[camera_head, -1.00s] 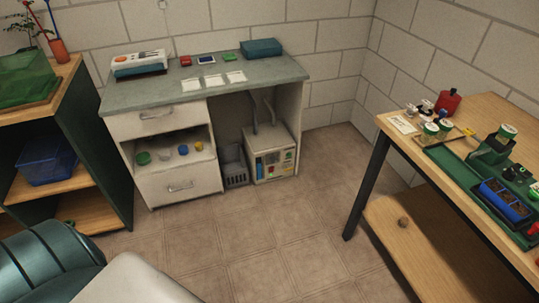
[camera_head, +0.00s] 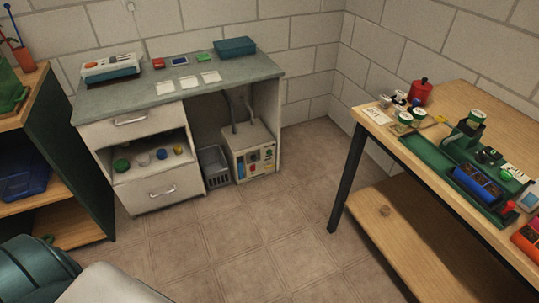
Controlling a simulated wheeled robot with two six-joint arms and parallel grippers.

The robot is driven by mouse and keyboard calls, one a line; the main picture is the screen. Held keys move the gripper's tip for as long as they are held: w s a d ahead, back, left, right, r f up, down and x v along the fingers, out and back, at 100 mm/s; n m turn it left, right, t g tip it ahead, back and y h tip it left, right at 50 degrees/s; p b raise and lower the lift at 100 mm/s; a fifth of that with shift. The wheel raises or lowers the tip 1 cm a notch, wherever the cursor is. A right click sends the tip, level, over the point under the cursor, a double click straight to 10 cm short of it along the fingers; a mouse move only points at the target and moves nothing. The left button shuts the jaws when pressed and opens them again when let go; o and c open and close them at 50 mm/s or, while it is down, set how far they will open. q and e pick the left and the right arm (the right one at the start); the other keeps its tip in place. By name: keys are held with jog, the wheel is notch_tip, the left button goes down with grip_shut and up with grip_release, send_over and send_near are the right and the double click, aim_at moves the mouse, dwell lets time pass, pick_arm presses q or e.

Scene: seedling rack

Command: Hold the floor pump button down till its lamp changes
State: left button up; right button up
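The floor pump (camera_head: 247,152) is a pale box on the floor under the right part of the grey-topped desk, with two grey pipes rising from its top. Its front panel (camera_head: 261,160) carries several small coloured parts, among them red, yellow and green ones. They are too small to tell which is the button and which the lamp, or whether a lamp is lit. Neither of my grippers shows in the view.
The desk (camera_head: 180,93) overhangs the pump, with drawers to its left. A grey basket (camera_head: 214,166) stands close beside the pump. A wooden bench (camera_head: 460,210) with trays stands at right, a shelf unit (camera_head: 65,160) at left. The tiled floor (camera_head: 240,240) between is clear.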

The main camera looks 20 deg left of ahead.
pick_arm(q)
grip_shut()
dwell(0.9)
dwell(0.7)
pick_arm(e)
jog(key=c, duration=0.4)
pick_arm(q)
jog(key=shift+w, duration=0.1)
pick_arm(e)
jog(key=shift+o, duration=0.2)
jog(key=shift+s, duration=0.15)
